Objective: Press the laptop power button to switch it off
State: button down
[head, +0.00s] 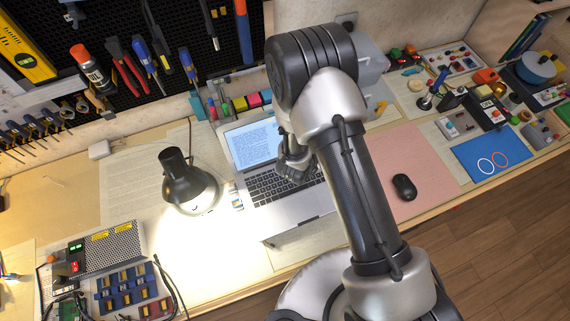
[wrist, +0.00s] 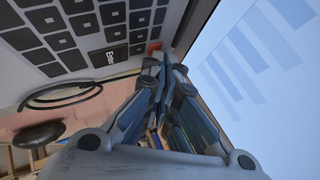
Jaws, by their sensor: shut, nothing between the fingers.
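The open laptop (head: 298,210) stands on the bench, its screen (head: 252,143) lit with lines of text. My gripper (head: 290,172) is over the right part of its keyboard, near the screen hinge, and my arm hides part of the laptop. In the wrist view, my gripper (wrist: 165,62) is shut and empty, between the dark keys (wrist: 115,33) on the left and the bright screen (wrist: 255,65) on the right. A small orange-red key (wrist: 154,47), possibly the power button, shows right beside the fingertips. I cannot tell whether they touch it.
A black desk lamp (head: 188,185) stands left of the laptop. A black mouse (head: 404,187) lies on a pink mat (head: 425,160) to the right. Electronics (head: 110,250) sit at the front left.

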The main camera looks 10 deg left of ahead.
jog(key=shift+f+b, duration=0.45)
jog(key=shift+f, duration=0.1)
jog(key=shift+r, duration=0.15)
jog(key=shift+r+p, duration=0.3)
dwell(0.3)
notch_tip(320, 180, up, 7)
jog(key=p, duration=0.4)
jog(key=shift+f+p, duration=0.15)
jog(key=shift+p, duration=0.25)
dwell(1.2)
